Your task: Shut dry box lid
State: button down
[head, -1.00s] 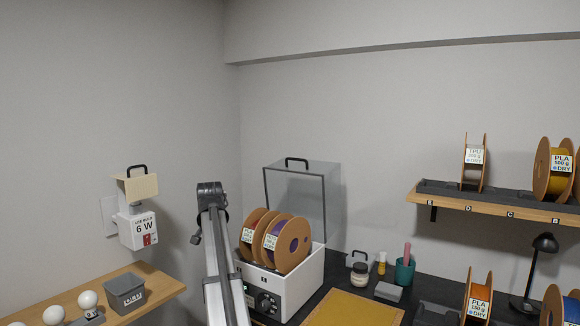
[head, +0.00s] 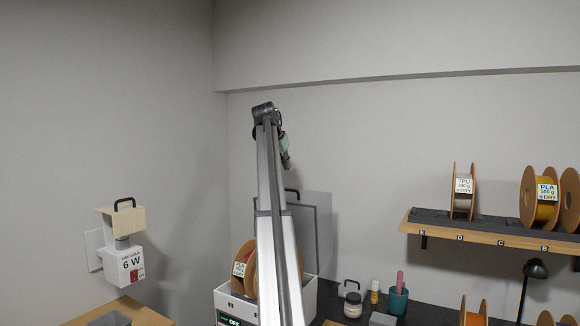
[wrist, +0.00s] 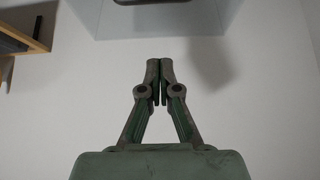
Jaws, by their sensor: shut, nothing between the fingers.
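The dry box (head: 309,298) is white and stands on the dark bench in the head view, partly hidden by my arm. Its clear lid (head: 318,225) stands open and upright at the back, with a dark handle (head: 292,192) on its top edge. Spools (head: 241,270) sit inside the box. My gripper (head: 287,160) is above the lid in the picture, at the end of my raised arm. In the wrist view, my gripper (wrist: 160,66) is shut and empty, its fingertips together. The translucent lid (wrist: 130,22) and part of its handle (wrist: 150,2) show at the top edge, apart from the fingertips.
A shelf (head: 480,234) with several spools is on the wall at right. The wall above is clear.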

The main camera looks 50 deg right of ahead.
jog(key=p, duration=0.2)
send_over(288, 198)
jog(key=d, duration=0.4)
jog(key=f, duration=0.6)
jog(key=shift+w+a+f, duration=0.15)
jog(key=shift+w+a, duration=0.05)
jog(key=shift+w, duration=0.05)
jog(key=a, duration=0.1)
jog(key=a+p, duration=0.1)
jog(key=a, duration=0.1)
jog(key=shift+s+a+f+p, duration=0.25)
jog(key=shift+f+p, duration=0.05)
jog(key=shift+f, duration=0.1)
jog(key=shift+a+f, duration=0.2)
jog(key=shift+f, duration=0.05)
